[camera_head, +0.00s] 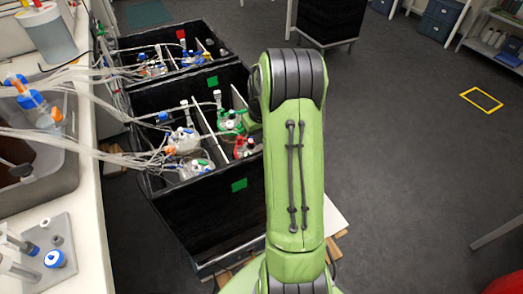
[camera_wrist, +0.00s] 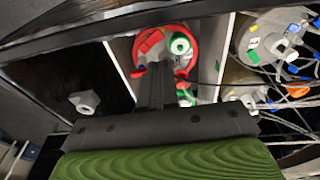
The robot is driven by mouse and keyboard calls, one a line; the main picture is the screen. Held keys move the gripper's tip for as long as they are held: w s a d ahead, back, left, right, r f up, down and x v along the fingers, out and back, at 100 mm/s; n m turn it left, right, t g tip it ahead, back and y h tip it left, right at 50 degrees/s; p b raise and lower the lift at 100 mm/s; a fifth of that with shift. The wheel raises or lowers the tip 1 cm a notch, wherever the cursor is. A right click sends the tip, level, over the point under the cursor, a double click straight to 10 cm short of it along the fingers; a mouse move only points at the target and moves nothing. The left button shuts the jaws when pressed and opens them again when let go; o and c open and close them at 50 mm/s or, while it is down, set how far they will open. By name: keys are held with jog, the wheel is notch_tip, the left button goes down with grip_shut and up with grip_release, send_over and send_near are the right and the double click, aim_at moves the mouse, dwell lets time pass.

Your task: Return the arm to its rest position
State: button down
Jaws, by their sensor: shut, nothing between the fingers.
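My gripper (camera_wrist: 156,68) shows in the wrist view, with its dark fingers shut together and empty. It appears in front of a red-topped vessel (camera_wrist: 190,45), whose lid it partly covers; I cannot tell the gap between them. In the head view my green arm (camera_head: 295,170) rises beside the black shaker box (camera_head: 215,215) and reaches toward it. The gripper itself is hidden there behind the arm. The red-topped vessel (camera_head: 246,147) stands in the box, next to the arm's edge.
A green-topped vessel (camera_head: 231,122) and white-topped vessels (camera_head: 184,140) with tubing stand in the same box. A second black box (camera_head: 165,50) lies behind. A white bench (camera_head: 88,190) with bundled tubes (camera_head: 80,145) is at left. The grey floor (camera_head: 410,170) at right is largely clear.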

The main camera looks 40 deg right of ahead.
dwell(0.3)
jog(key=s+a+r+n+t+p, duration=0.1)
jog(key=s+a+r+p, duration=0.15)
jog(key=a+r, duration=0.65)
jog(key=s+a+r+n+p, duration=0.1)
jog(key=s+a+r+p, duration=0.15)
jog(key=a+r, duration=0.6)
jog(key=s+a+r+t+p, duration=0.1)
jog(key=s+a+r+p, duration=0.2)
jog(key=s, duration=0.4)
jog(key=s+a+r+n+t+p, duration=0.1)
jog(key=s+a+r+p, duration=0.2)
jog(key=s+a+r, duration=0.2)
jog(key=s+r, duration=0.3)
jog(key=shift+a+t, duration=0.3)
jog(key=shift+t, duration=0.1)
jog(key=shift+r, duration=0.1)
